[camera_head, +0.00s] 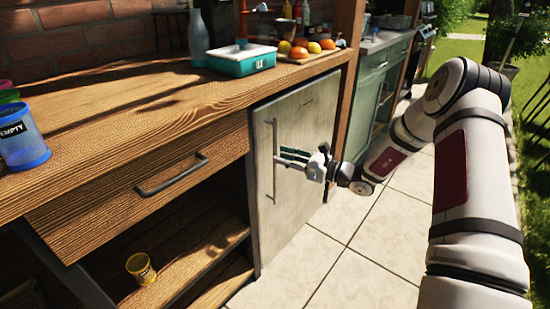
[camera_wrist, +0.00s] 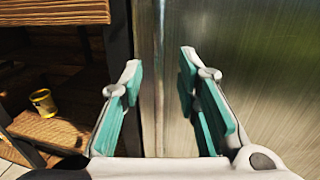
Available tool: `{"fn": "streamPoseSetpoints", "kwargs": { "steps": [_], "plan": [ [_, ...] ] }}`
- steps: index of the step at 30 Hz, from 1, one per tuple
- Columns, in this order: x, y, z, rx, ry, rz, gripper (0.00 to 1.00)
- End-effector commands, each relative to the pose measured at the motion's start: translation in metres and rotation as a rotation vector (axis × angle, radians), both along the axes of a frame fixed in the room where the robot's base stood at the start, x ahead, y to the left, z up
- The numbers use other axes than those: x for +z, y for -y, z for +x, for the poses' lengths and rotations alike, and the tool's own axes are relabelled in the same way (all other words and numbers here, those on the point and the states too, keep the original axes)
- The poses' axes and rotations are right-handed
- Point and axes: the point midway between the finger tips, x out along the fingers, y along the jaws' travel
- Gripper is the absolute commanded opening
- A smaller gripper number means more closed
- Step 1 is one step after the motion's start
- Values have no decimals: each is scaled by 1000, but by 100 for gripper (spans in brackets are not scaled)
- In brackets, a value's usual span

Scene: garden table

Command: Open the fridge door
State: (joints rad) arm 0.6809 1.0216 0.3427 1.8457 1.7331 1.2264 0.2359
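The fridge door (camera_head: 305,125) is a flat brushed-metal panel under the wooden counter, and it looks closed. Its vertical bar handle (camera_head: 274,185) runs along the door's left side. My gripper (camera_head: 281,156) is in front of the door at about the handle's mid-height, with its teal-padded fingers pointing at the handle. In the wrist view my gripper (camera_wrist: 160,62) is open, with a finger on each side of the upright handle (camera_wrist: 158,90). The fingers look apart from the handle. The exact depth of the handle between them is hard to tell. The door (camera_wrist: 255,70) fills the right of that view.
A wooden drawer (camera_head: 150,185) and an open shelf with a yellow cup (camera_head: 140,268) are left of the fridge. A teal box (camera_head: 243,60) and a fruit board (camera_head: 310,55) stand on the counter above. The tiled floor (camera_head: 345,265) before the door is clear.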

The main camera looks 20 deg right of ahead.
Motion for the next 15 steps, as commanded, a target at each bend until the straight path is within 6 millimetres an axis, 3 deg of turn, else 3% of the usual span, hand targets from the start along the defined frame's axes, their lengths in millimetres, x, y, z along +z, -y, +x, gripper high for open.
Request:
{"fn": "streamPoseSetpoints", "kwargs": {
  "steps": [6, 15],
  "plan": [
    [-1, -20, 18, 0, 1, -1, 30],
    [0, -26, 24, 0, -1, 0, 30]
  ]
}}
